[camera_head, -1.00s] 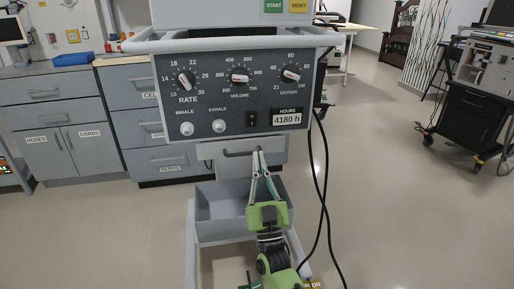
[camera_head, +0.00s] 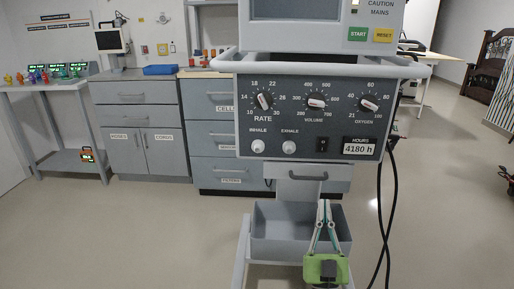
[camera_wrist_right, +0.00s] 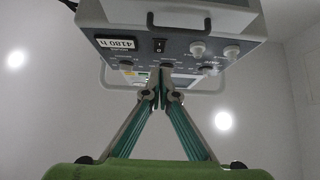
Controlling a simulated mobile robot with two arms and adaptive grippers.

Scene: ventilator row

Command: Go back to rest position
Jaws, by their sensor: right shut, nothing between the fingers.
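My right gripper (camera_head: 325,206) is in front of the ventilator's grey basket (camera_head: 283,221), below the control panel (camera_head: 308,117). It points upward, its fingers are shut together and nothing is between them. The drawer handle (camera_head: 308,177) under the panel is a little above the fingertips in the head view. My left gripper is not in view.
Grey cabinets (camera_head: 145,130) with a blue tray (camera_head: 160,70) stand behind on the left. A table (camera_head: 50,86) with several small devices is at the far left. Black cables (camera_head: 391,200) hang at the ventilator's right side. The floor (camera_head: 120,235) at left is clear.

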